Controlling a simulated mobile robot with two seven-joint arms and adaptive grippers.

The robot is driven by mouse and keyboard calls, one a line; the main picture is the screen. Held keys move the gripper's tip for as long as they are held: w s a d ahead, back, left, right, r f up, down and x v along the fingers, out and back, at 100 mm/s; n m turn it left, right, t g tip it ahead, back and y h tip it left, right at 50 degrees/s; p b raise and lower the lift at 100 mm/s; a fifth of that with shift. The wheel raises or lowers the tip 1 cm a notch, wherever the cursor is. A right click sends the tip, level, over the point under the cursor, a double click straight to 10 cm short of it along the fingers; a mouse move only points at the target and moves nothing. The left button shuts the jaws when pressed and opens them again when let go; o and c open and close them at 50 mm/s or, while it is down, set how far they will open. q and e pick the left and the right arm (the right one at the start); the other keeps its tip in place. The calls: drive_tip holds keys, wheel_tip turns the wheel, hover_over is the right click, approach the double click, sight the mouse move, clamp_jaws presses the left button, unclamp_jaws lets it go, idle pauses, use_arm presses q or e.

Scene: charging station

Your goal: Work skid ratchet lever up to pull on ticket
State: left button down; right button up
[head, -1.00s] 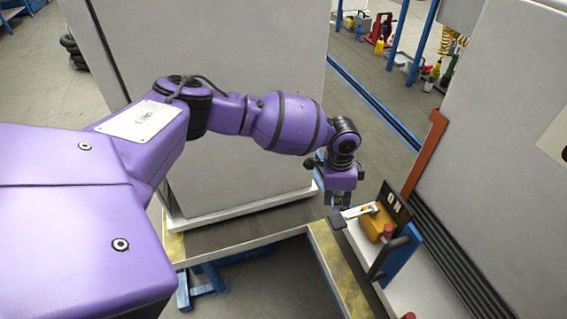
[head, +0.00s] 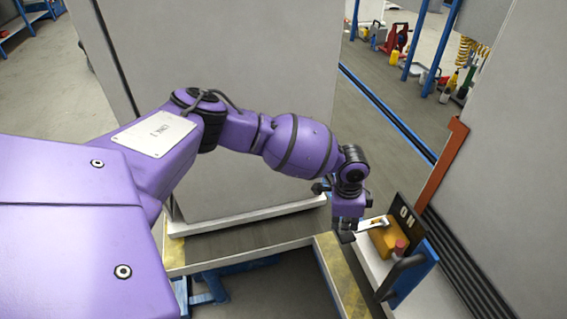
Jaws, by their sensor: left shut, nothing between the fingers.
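The ratchet lever (head: 372,223) is a pale metal bar at the orange-yellow block (head: 384,240). It reaches left from the block, and a dark end piece (head: 346,238) shows at its left end. The ticket reading "ON" (head: 408,217) is a dark upright plate with pale letters behind the block. My left gripper (head: 344,225) is shut and empty, pointing down just above the lever's dark end. Its fingertips are small and partly hidden by my wrist, so I cannot tell whether they touch it. My right gripper is not in view.
A red knob (head: 401,246) and a dark handle on a blue plate (head: 412,277) stand beside the block. A large grey cabinet (head: 500,170) rises at the right, another behind my arm. A yellow-edged ledge (head: 342,280) runs in front.

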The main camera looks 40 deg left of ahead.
use_arm(q)
drive_tip(key=f+b, duration=0.1)
drive_tip(key=f, duration=0.3)
drive_tip(key=shift+s, duration=0.2)
drive_tip(key=shift+f, duration=0.3)
drive_tip(key=shift+s+a+r+p, duration=0.6)
drive_tip(key=shift+a+r+p, duration=0.2)
drive_tip(key=shift+a, duration=0.6)
approach(342, 235)
drive_tip(key=a+r, duration=0.2)
drive_tip(key=a, duration=0.1)
drive_tip(key=shift+s+a+r, duration=0.1)
drive_tip(key=shift+s+r, duration=0.15)
drive_tip(key=shift+r, duration=0.05)
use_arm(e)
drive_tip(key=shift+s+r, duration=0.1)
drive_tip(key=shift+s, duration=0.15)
